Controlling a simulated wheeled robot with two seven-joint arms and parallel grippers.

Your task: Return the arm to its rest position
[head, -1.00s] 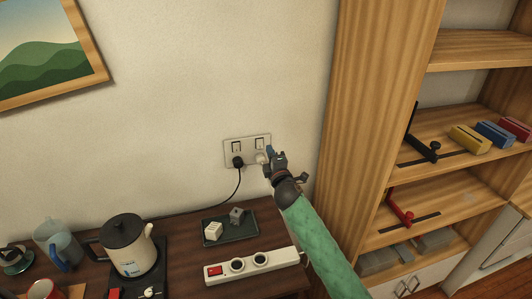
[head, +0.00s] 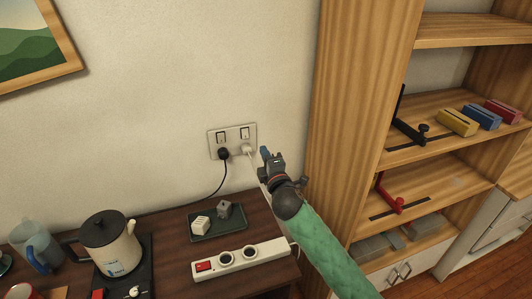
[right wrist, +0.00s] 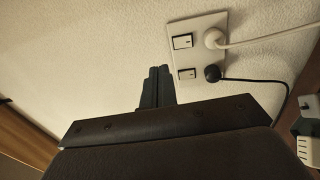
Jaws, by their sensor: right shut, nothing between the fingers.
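My right gripper (head: 265,155) is shut and empty, held in front of the wall just right of the double wall socket (head: 232,141). In the right wrist view its shut fingers (right wrist: 158,82) point toward the wall, apart from the socket (right wrist: 200,50). A black plug (head: 223,153) sits in the socket's left outlet and a white plug (head: 247,149) in the right one. Both plugs show in the right wrist view, the white one (right wrist: 213,38) with its white cord and the black one (right wrist: 212,73) with its black cord. My left gripper is not in view.
On the dark desk stand a kettle (head: 108,243), a clear jug (head: 37,248), a small tray (head: 218,232) holding two adapters and a white power strip (head: 240,258). A wooden shelf unit (head: 365,100) rises close to the right of my right arm.

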